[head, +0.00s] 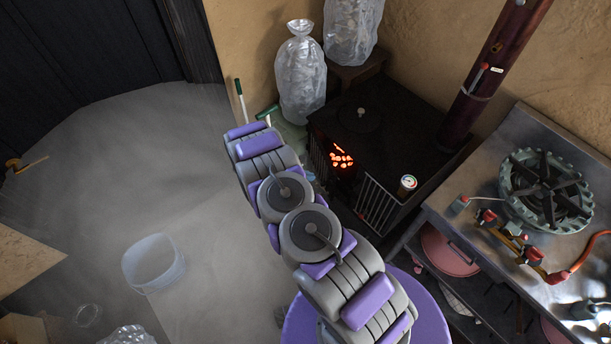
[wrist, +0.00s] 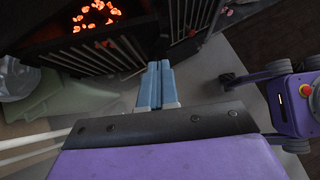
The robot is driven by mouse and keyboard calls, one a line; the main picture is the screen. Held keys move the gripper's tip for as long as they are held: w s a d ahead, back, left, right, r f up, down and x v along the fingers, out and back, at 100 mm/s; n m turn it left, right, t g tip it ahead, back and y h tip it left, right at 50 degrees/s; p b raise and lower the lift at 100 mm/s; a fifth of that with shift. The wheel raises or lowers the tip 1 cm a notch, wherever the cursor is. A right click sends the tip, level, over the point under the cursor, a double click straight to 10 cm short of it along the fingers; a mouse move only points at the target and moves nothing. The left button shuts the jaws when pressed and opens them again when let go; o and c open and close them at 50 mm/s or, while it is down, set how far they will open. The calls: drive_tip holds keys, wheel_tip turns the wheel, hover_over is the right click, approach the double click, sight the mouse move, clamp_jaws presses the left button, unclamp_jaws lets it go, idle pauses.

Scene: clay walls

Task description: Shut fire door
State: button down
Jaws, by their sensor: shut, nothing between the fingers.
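The black stove (head: 400,125) stands against the clay wall, with glowing embers (head: 340,158) showing at its front. A dark panel with pale upright bars (head: 375,205) is at its near side, right of the embers; it appears to be the fire door, standing at an angle to the front. In the wrist view, the embers (wrist: 97,14) are at upper left and a barred panel (wrist: 190,25) is at top centre. My gripper (wrist: 155,82) has its blue fingers together, empty, pointing towards the gap below the panel. Contact cannot be told.
A steel bench (head: 480,210) with a gas burner (head: 546,190) stands right of the stove. A brown flue pipe (head: 495,75) rises at the back. A bucket (head: 153,264) is on the open floor at left.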

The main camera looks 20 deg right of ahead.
sight(334, 176)
drive_tip(key=x, duration=0.2)
drive_tip(key=r+x, duration=0.1)
drive_tip(key=x, duration=0.2)
drive_tip(key=d+b+x, duration=0.1)
drive_tip(key=x, duration=0.1)
drive_tip(key=shift+d, duration=0.95)
